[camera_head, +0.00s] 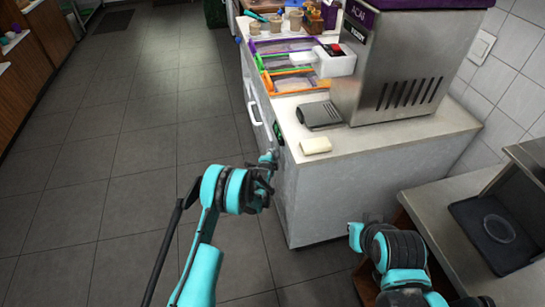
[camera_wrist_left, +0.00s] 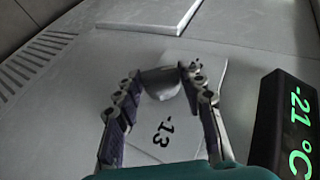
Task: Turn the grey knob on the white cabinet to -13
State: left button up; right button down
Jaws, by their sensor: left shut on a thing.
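The white cabinet (camera_head: 340,200) stands in the middle right of the head view, and my left gripper (camera_head: 268,160) is at its front side. In the left wrist view, my left gripper (camera_wrist_left: 163,76) has its two fingertips closed on the sides of the grey knob (camera_wrist_left: 160,84). The knob is largely hidden by the gripper in the head view. My right arm is at the lower right, its fingers not clearly visible.
A steel açaí machine (camera_head: 400,70) and a small white block (camera_head: 315,145) stand on the cabinet top. Topping trays (camera_head: 290,62) are further back. A steel counter (camera_head: 450,205) is at the right. The tiled floor (camera_head: 110,180) at the left is clear.

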pick_arm(q)
jog(key=shift+f+t, duration=0.15)
jog(key=shift+t, duration=0.45)
jog(key=shift+s, duration=0.1)
jog(key=o, duration=1.2)
jog(key=shift+c, duration=0.2)
jog(key=v, duration=0.7)
jog(key=shift+s, duration=0.25)
jog(key=shift+c, duration=0.2)
